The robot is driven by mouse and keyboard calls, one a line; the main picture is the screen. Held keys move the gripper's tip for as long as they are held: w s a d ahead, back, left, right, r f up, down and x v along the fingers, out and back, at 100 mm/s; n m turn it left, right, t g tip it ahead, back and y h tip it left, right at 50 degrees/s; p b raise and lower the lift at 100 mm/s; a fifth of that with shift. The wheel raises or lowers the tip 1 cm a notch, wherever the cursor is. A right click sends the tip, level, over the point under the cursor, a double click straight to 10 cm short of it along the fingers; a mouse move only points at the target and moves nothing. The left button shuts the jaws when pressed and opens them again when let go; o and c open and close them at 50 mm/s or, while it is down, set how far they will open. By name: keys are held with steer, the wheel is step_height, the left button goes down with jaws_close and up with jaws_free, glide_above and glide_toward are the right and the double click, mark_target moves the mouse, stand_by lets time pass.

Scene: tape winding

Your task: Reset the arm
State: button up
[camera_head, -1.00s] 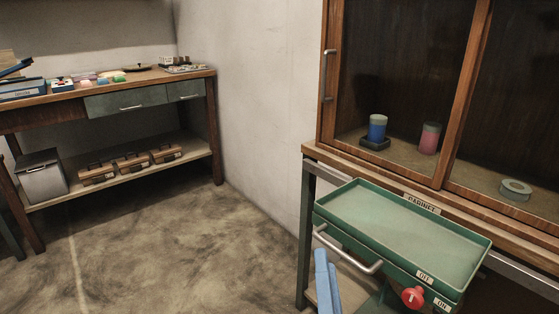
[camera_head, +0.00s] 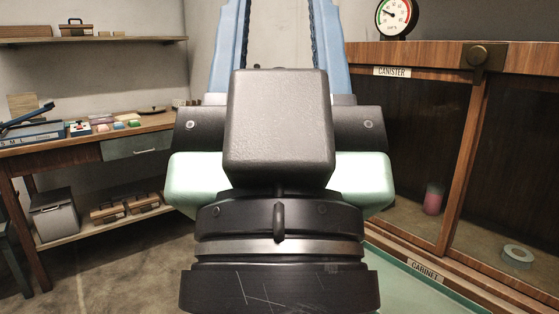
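My gripper (camera_head: 280,40) fills the middle of the head view, seen from behind its black body. Its two blue fingers point up and away and stand wide apart, with bare wall between them. The fingertips run past the top edge, so they are hidden. The fingers look open, and nothing shows between their visible parts. The gripper covers much of the cabinet's left part.
A wooden cabinet (camera_head: 478,130) with a pressure gauge (camera_head: 396,17) on top is at right. Inside are a pink canister (camera_head: 433,199) and a tape roll (camera_head: 518,253). A green tray (camera_head: 400,268) is mostly hidden. A workbench (camera_head: 95,139) is at left.

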step_height(320, 180, up, 28)
steer(key=p, duration=2.6)
